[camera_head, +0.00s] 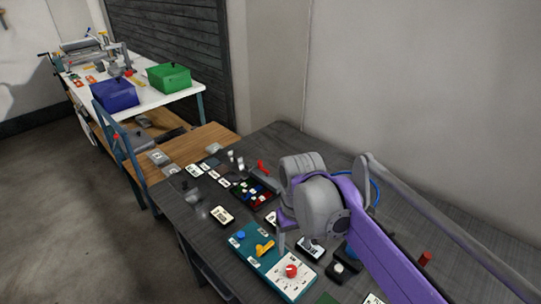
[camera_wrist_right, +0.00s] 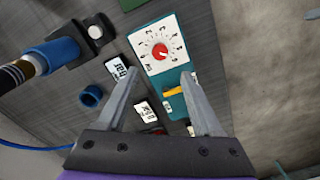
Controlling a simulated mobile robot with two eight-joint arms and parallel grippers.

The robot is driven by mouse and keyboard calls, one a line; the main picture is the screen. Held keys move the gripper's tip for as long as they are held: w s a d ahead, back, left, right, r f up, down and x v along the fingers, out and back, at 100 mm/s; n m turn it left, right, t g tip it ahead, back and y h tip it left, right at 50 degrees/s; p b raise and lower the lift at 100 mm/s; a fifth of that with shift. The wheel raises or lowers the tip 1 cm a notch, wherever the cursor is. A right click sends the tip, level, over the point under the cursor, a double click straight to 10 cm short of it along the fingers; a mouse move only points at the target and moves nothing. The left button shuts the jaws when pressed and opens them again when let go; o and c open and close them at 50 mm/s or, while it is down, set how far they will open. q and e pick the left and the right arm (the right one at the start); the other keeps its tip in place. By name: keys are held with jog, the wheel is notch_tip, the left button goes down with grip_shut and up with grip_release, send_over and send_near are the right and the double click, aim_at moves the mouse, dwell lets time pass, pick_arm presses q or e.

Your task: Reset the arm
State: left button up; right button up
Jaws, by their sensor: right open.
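My right arm (camera_head: 375,240), purple with grey joint housings, reaches in from the lower right over the dark table. My right gripper (camera_head: 293,238) points down near the teal panel (camera_head: 254,258) with its white dial and red knob; the arm partly hides the gripper. In the right wrist view, the two grey fingers of my right gripper (camera_wrist_right: 158,78) are spread apart with nothing held between them. Beyond them lie the teal panel (camera_wrist_right: 137,37), its yellow handle (camera_wrist_right: 176,91) and small labelled blocks. My left gripper is out of view.
The dark table (camera_head: 185,215) holds labelled cards, a tray of coloured buttons (camera_head: 252,193) and a red-handled item (camera_head: 263,168). A blue ring (camera_wrist_right: 91,97) lies beside the labelled blocks. A white table (camera_head: 150,98) behind carries a blue bin (camera_head: 115,95) and a green bin (camera_head: 168,78). A wall borders the right.

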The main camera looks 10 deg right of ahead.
jog(key=s+d+f+m+t+p, duration=0.1)
jog(key=s+d+f+t+p, duration=0.1)
jog(key=s, duration=0.5)
jog(key=s+d+f+t+p, duration=0.3)
jog(key=s+d, duration=0.1)
jog(key=s, duration=0.3)
jog(key=shift+s+d+m, duration=0.15)
jog(key=shift+d+m, duration=0.15)
jog(key=shift+m, duration=0.1)
